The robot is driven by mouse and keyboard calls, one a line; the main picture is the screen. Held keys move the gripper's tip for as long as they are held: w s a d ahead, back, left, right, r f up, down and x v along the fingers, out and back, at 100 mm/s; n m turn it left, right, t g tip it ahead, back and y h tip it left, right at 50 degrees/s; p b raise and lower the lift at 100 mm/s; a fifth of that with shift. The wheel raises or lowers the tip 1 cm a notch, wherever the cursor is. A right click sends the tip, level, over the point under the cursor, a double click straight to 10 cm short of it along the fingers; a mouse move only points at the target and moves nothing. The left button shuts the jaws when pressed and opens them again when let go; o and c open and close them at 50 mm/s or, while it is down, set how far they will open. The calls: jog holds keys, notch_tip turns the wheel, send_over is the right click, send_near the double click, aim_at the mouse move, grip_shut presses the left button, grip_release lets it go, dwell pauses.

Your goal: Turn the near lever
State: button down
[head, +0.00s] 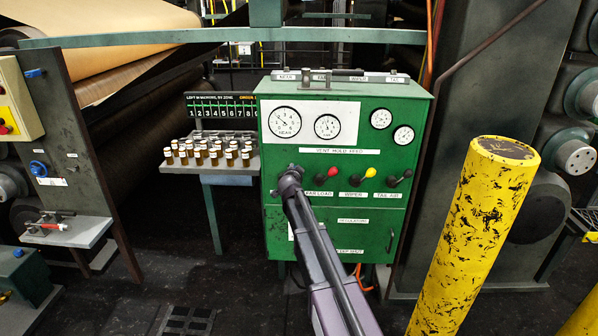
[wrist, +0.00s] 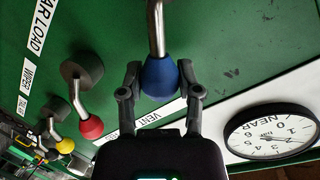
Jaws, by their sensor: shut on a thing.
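My gripper (wrist: 160,96) is shut on the blue knob (wrist: 160,76) of the leftmost lever, with a finger on either side of it. The lever's bent metal stem (wrist: 155,28) rises out of the top of the wrist view. In the head view my gripper (head: 290,180) is at the front of the green cabinet (head: 340,232) and hides the blue knob. To its right is a row of levers with red (head: 333,172), yellow (head: 371,172) and black (head: 407,173) knobs. The NEAR gauge (head: 285,122) is just above my gripper.
A rack of small bottles (head: 210,153) stands left of the cabinet. A yellow bollard (head: 465,230) rises at the right front. A side panel with a small shelf (head: 66,232) is at the left. Dark floor (head: 120,285) lies open at the front left.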

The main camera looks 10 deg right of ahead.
jog(key=shift+s+d+f, duration=0.1)
jog(key=shift+s+d, duration=0.05)
jog(key=shift+d, duration=0.1)
jog(key=shift+c, duration=1.5)
grip_release()
jog(key=shift+a, duration=0.15)
